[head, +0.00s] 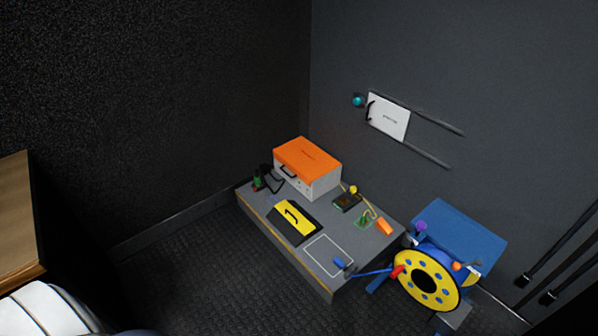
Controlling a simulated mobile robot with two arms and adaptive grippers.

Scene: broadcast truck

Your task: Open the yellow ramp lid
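The yellow ramp lid (295,222) lies on a low black ramp (313,229) on the grey bench. It has a dark handle on its top and appears closed. It sits in front of the orange-topped box. Neither of my grippers is in the head view, and nothing touches the lid.
A grey box with an orange lid (308,160) stands behind on the bench (283,249). A small green and black device (257,183), a dark box (346,201) and an orange piece (384,226) lie around. A yellow cable reel (450,283) stands right. Floor in front is clear.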

